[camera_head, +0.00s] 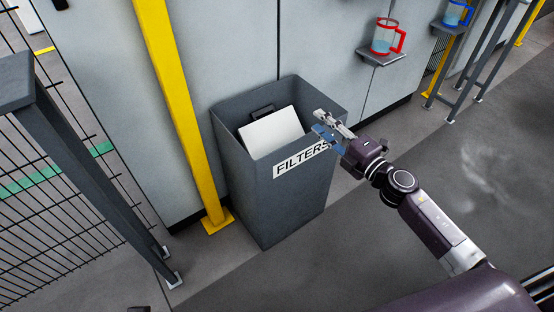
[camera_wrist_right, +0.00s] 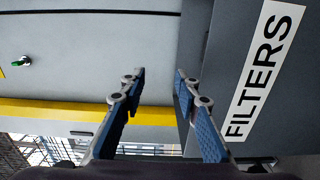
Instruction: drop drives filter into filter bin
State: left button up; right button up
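The filter bin (camera_head: 290,205) is a tall dark grey box with an open top, standing on the floor against the wall. Its white FILTERS label (camera_head: 300,160) also shows in the right wrist view (camera_wrist_right: 265,72). A white panel with a dark handle, seemingly the drives filter (camera_head: 272,132), sits tilted inside the bin, its lower part hidden by the front wall. My right gripper (camera_head: 319,121) is by the bin's right rim, apart from the filter. In the right wrist view its blue-padded fingers (camera_wrist_right: 160,74) are parted with nothing between them. My left gripper does not show clearly.
A yellow post (camera_head: 180,110) stands just left of the bin, with a dark frame (camera_head: 85,165) and wire fence further left. A small wall shelf (camera_head: 381,59) holds a red-handled jug (camera_head: 384,36). The floor (camera_head: 420,150) to the right is clear.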

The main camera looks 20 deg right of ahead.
jog(key=v, duration=0.6)
dwell(0.4)
